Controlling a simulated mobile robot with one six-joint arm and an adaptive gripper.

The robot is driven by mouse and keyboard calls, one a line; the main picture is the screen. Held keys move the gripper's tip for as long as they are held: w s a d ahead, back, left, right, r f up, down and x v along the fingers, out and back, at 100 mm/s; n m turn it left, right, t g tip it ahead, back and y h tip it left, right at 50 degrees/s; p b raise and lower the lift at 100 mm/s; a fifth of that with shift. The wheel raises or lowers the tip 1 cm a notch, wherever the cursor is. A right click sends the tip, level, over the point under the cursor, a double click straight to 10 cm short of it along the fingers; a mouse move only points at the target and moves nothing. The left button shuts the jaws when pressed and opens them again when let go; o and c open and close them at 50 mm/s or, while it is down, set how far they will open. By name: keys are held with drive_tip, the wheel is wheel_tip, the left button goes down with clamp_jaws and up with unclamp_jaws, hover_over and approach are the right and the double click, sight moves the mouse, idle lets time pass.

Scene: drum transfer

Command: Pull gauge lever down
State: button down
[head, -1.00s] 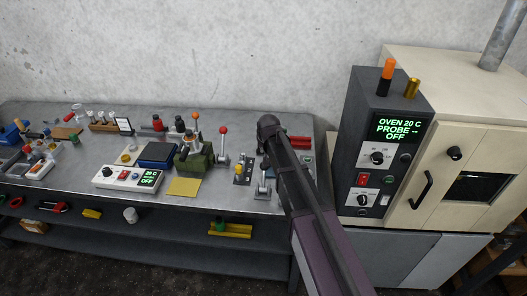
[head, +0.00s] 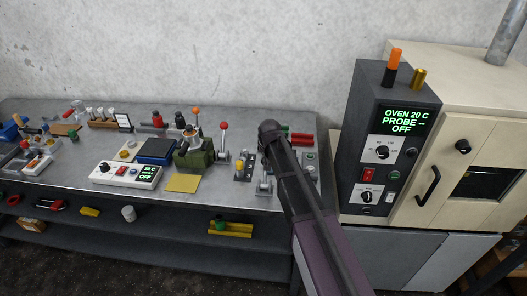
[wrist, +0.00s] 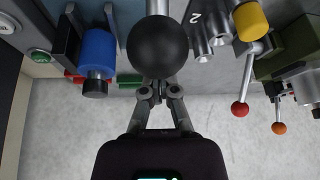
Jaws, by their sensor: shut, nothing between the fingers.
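A lever with a large black ball knob (wrist: 158,46), which I take for the gauge lever, fills the top middle of the wrist view. Its grey shaft runs up out of that picture behind the ball. My gripper (wrist: 159,88) is shut and empty, with its fingertips at the ball's near edge. I cannot tell whether they touch it. In the head view my dark arm covers the gripper and most of this lever. A small metal bracket (head: 264,187) shows at the bench's front edge beside the arm.
Close by are a blue cylinder (wrist: 97,50), a yellow knob (wrist: 251,20) and a red-ball lever (wrist: 240,108). A green vise-like device (head: 194,158) stands left on the metal bench (head: 215,195). The oven (head: 455,90) and its control box (head: 372,105) stand right of my arm.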

drive_tip(key=shift+s, duration=0.45)
drive_tip(key=shift+r, duration=0.1)
